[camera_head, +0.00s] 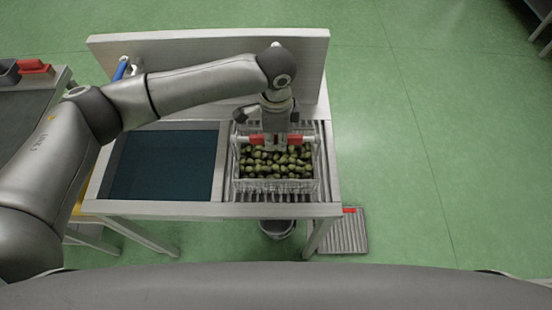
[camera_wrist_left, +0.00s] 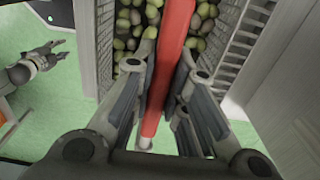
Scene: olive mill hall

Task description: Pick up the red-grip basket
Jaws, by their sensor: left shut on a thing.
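The red-grip basket (camera_head: 277,186) is a wire basket full of green olives, upright at the slatted right bay of the metal sink stand. Its red grip (camera_head: 256,139) crosses the top and also shows in the left wrist view (camera_wrist_left: 173,50). My left gripper (camera_head: 275,141) comes from above and is shut on the middle of the red grip. The fingers lie on both sides of the bar in the wrist view. I cannot tell whether the basket's bottom touches the slats. My right gripper (camera_wrist_left: 58,51) shows small at the left of the wrist view, open and empty.
A dark basin (camera_head: 163,165) fills the stand's left bay, and a tall back panel (camera_head: 190,50) stands behind. A bucket (camera_head: 277,228) and a slatted tray with a red mark (camera_head: 343,235) are on the floor. Another table (camera_head: 30,100) is at left. The green floor at right is clear.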

